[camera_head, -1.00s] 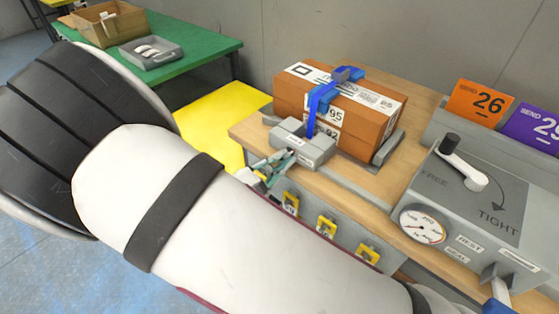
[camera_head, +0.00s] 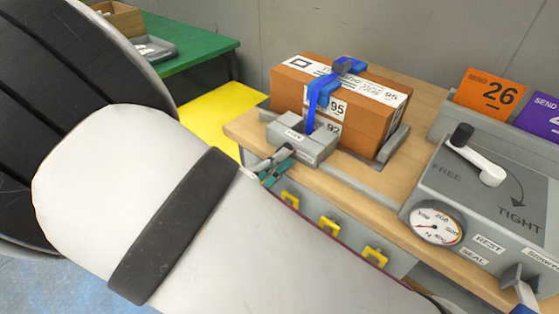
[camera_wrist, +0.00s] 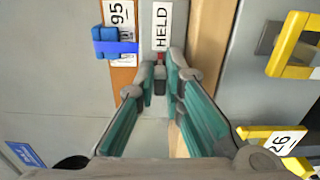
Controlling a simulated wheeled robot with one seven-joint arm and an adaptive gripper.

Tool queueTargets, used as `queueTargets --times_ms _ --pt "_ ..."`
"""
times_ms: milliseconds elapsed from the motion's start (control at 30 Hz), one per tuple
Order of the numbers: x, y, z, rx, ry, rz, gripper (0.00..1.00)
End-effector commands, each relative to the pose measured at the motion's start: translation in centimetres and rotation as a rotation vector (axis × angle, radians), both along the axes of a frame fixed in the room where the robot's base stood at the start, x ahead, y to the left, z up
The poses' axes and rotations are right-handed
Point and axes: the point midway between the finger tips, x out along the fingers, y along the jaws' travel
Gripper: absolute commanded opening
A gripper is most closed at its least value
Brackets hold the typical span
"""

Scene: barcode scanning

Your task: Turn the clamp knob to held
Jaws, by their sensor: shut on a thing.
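The red part sits just below a white label reading HELD (camera_wrist: 162,25). In the head view my gripper (camera_head: 273,168) is at the front of the grey clamp block (camera_head: 311,152); the knob is hidden there. The block stands against the brown carton (camera_head: 379,127), which has a blue strap (camera_head: 316,100) over it. Whether the knob has turned fully is not clear.
A grey control box with a lever (camera_head: 478,163), FREE and TIGHT markings and a gauge (camera_head: 437,223) stands at right. Several yellow handles (camera_head: 331,231) line the front below the wooden bench (camera_head: 250,128). A green table (camera_head: 190,47) is at the back left.

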Motion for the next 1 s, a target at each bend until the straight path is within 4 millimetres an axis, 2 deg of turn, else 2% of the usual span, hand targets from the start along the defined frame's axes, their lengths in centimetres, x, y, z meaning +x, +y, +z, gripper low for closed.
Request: queueTargets --times_ms 633,667,700,733,1000 --pt "-0.06 0.00 -0.17 0.038 -0.026 0.000 0.00" --pt "-0.06 0.00 -0.17 0.038 -0.026 0.000 0.17" --pt "-0.06 0.00 -0.16 0.038 -0.026 0.000 0.26" --pt "-0.06 0.00 -0.16 0.038 -0.026 0.000 0.30" --pt "-0.02 0.00 -0.15 0.037 -0.025 0.000 0.30"
